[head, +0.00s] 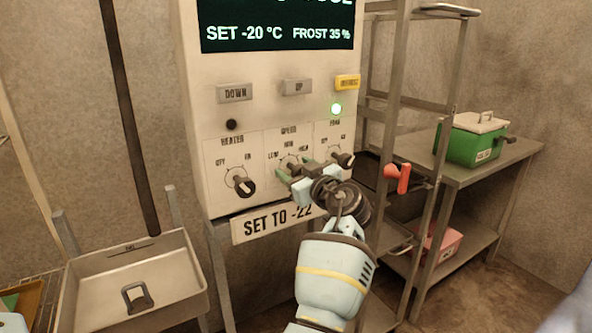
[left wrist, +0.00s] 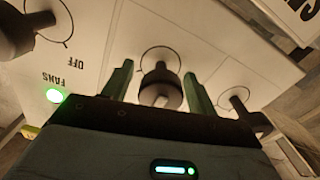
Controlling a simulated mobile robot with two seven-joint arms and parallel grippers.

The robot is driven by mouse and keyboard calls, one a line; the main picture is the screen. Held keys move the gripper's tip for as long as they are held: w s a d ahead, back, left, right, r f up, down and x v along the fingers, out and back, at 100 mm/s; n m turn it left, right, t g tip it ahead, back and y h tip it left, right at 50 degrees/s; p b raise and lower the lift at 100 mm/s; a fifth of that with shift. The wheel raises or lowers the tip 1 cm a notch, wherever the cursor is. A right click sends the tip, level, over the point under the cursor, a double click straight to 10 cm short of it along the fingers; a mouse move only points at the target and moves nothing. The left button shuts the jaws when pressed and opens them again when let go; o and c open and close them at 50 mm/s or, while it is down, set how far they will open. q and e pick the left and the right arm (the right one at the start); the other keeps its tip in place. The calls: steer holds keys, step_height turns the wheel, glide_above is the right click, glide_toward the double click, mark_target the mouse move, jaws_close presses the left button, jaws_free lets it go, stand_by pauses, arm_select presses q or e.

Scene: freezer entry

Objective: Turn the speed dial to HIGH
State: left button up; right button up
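The speed dial (left wrist: 160,88) is a dark knob in a circle, the middle of three on the pale control panel (head: 215,140). In the head view my left gripper covers most of it, and its label and marks are small. Where its pointer stands, I cannot tell. My left gripper (head: 296,180) is at the dial. In the left wrist view its two green fingers (left wrist: 157,90) stand apart, one on each side of the knob, with a gap at the left finger; the right finger is very close to the knob. My right gripper is not in view.
The heater dial (head: 240,182) is left of the gripper, the fans dial (head: 342,158) close on its right. Above are DOWN (head: 234,93), UP (head: 296,87) and a yellow button (head: 347,82). A "SET TO -22" sign (head: 262,226) hangs below. A metal rack (head: 388,110) stands right.

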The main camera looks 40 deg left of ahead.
arm_select(q)
steer(key=c, duration=0.9)
steer(key=shift+m, duration=0.3)
steer(key=m, duration=0.3)
steer(key=shift+r+m, duration=0.1)
steer(key=shift+m, duration=0.2)
steer(key=m+p, duration=0.1)
steer(key=m, duration=0.2)
steer(key=shift+m+p, duration=0.65)
steer(key=shift+m, duration=0.65)
steer(key=shift+w, duration=0.1)
